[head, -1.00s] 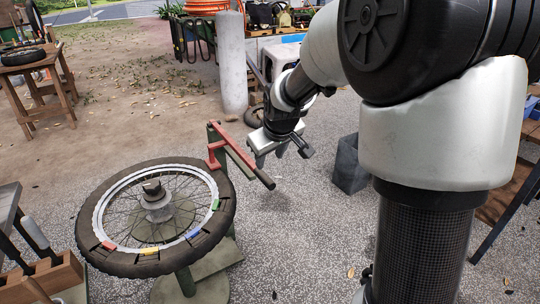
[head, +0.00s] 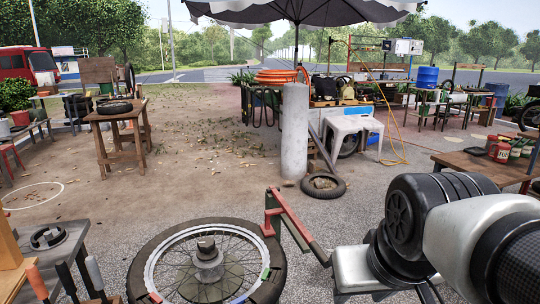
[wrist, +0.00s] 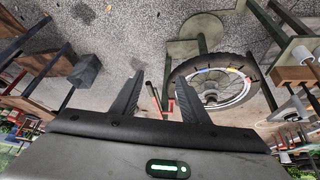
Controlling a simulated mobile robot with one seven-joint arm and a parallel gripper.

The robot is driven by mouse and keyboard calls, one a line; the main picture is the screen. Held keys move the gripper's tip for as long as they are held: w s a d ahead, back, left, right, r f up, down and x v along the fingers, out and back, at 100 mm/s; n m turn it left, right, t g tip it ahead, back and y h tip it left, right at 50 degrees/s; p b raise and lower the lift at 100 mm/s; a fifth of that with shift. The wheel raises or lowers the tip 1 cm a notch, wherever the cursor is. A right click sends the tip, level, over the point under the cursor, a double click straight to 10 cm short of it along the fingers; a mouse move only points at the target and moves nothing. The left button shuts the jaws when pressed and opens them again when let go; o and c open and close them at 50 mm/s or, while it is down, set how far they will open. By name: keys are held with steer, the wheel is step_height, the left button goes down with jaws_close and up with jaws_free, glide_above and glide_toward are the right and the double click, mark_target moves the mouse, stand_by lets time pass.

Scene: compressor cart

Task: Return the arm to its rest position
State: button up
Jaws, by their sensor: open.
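My gripper (wrist: 157,86) is open in the wrist view, its two dark fingers spread with nothing held between them.
A grey pillar (head: 294,130) and a loose tyre (head: 323,186) stand ahead. A white stool (head: 353,126) is behind them. A wooden table (head: 118,116) is at the left and another table (head: 485,168) at the right.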

step_height(320, 180, up, 21)
steer(key=s+p, duration=0.2)
steer(key=p, duration=1.9)
steer(key=shift+s, duration=0.3)
